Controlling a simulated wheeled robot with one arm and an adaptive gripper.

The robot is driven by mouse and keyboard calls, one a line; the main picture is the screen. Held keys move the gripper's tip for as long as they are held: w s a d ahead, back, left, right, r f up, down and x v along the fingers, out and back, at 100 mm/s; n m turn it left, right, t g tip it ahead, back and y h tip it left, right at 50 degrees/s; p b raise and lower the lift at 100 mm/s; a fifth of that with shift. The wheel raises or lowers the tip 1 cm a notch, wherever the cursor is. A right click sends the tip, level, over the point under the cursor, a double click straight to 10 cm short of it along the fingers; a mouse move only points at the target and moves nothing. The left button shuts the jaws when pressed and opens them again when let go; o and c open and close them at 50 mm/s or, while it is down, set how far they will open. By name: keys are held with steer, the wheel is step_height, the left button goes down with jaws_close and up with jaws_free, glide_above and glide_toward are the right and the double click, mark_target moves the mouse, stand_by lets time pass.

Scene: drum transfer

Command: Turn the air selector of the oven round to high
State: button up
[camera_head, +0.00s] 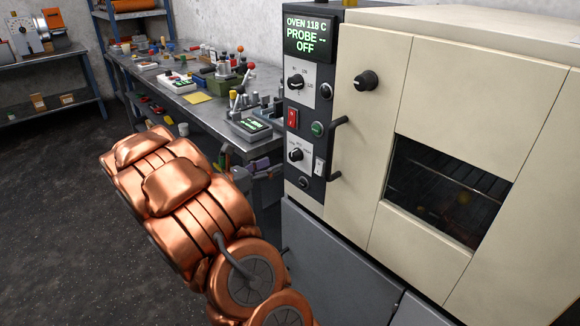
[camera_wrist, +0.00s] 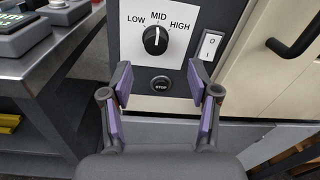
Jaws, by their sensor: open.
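The air selector (camera_wrist: 154,40) is a black round knob on a white plate marked LOW, MID and HIGH. In the wrist view its white pointer line stands upright, toward MID. It also shows low on the oven's dark control panel in the head view (camera_head: 295,154). My gripper (camera_wrist: 160,82) is open and empty, with purple-padded fingers spread to either side below the knob. The fingers appear apart from the knob. In the head view my gripper is small and mostly hidden behind my copper arm. The cream oven (camera_head: 365,150) has its door shut.
A white rocker switch (camera_wrist: 208,46) is right of the selector. The oven door handle (camera_head: 337,150) stands out further right. A cluttered metal bench (camera_head: 190,101) is at left.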

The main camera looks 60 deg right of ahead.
mark_target(292, 157)
steer(key=shift+w+x, duration=0.15)
steer(key=shift+x, duration=1.85)
steer(key=shift+w+x, duration=0.15)
steer(key=shift+x, duration=1.85)
steer(key=shift+d+f, duration=0.1)
steer(key=c, duration=1.2)
